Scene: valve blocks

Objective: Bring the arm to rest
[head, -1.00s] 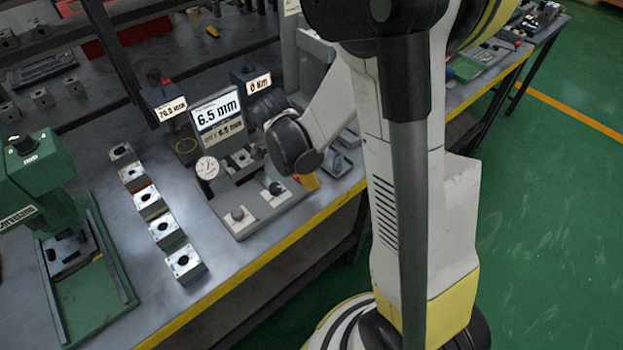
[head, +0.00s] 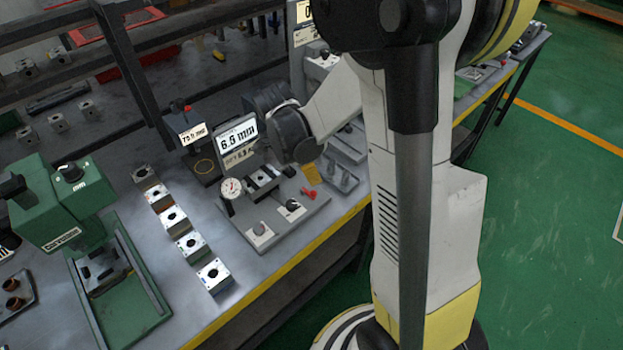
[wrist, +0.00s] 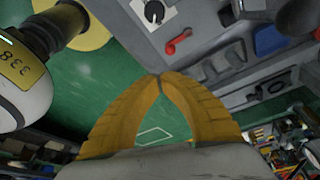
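My arm reaches over the bench in the head view, folded down at the elbow. My gripper (wrist: 159,76) shows in the wrist view with its two yellow fingers meeting at the tips and nothing between them. In the head view only a bit of yellow finger (head: 311,174) shows below the dark wrist; the rest is hidden. The gripper is over the right part of the gauge fixture (head: 275,222), whose screen (head: 238,140) appears to read 6.5 mm. Whether the fingers touch anything cannot be told.
A row of several metal valve blocks (head: 192,245) lies left of the fixture. A green press (head: 100,255) stands at far left. A red lever (wrist: 178,41) is close to the fingertips in the wrist view. Open green floor (head: 550,220) lies to the right.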

